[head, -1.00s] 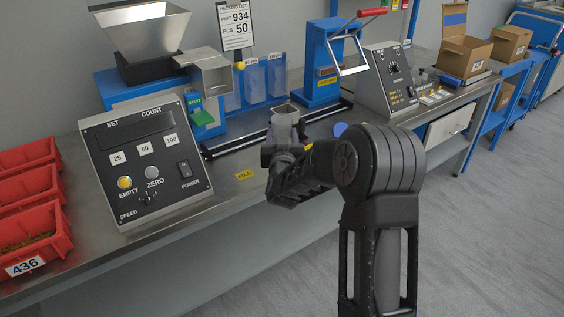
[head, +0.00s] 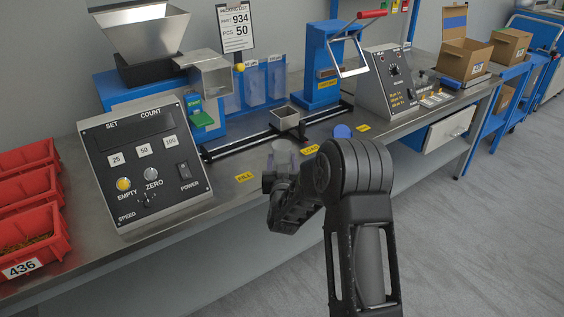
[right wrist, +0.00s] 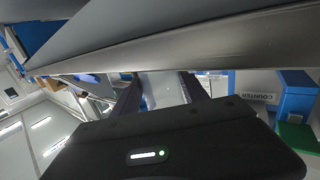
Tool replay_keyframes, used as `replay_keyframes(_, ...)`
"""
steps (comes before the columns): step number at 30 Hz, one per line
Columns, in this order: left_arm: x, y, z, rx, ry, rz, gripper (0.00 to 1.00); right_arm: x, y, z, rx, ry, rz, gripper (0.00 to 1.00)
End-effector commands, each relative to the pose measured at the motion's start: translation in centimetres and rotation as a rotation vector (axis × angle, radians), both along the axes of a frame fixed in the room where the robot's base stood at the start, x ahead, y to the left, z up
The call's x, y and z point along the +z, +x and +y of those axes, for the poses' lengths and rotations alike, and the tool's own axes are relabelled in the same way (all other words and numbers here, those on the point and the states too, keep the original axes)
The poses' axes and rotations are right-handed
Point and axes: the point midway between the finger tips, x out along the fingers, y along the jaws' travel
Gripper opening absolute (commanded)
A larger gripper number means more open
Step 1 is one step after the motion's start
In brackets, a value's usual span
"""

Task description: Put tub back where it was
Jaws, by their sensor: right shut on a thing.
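A clear, greyish tub (head: 283,153) is between the fingers of my right gripper (head: 281,170), near the bench's front edge. In the head view it appears between the yellow FILL label (head: 245,177) and the yellow LOAD label (head: 310,150). My right gripper is shut on the tub; I cannot tell whether the tub's bottom touches the bench. In the right wrist view, the pale tub (right wrist: 165,90) shows between the dark fingers. My left gripper is not in view.
A square metal cup (head: 287,118) sits on the black rail behind the tub. A blue disc (head: 342,131) lies on the bench to the right. The counter panel (head: 145,165) and red bins (head: 30,230) stand left. The sealing machine (head: 385,85) stands right.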

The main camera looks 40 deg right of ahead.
Motion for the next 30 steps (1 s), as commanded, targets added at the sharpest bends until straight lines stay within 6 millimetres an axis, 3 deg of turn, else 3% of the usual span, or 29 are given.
replay_keyframes(9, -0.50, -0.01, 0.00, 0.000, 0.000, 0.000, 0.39, -0.34, 0.02, 0.02, 0.001, 0.000, -0.001, 0.00)
replay_keyframes(10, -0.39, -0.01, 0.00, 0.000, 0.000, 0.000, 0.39, -0.21, 0.02, 0.02, 0.001, 0.000, -0.001, 0.53)
replay_keyframes(17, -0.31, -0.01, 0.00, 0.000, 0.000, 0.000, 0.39, -0.17, 0.01, 0.02, 0.001, 0.000, 0.000, 0.72)
replay_keyframes(30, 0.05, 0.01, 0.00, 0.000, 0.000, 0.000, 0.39, 0.13, -0.35, 0.29, 0.001, 0.001, 0.000, 0.73)
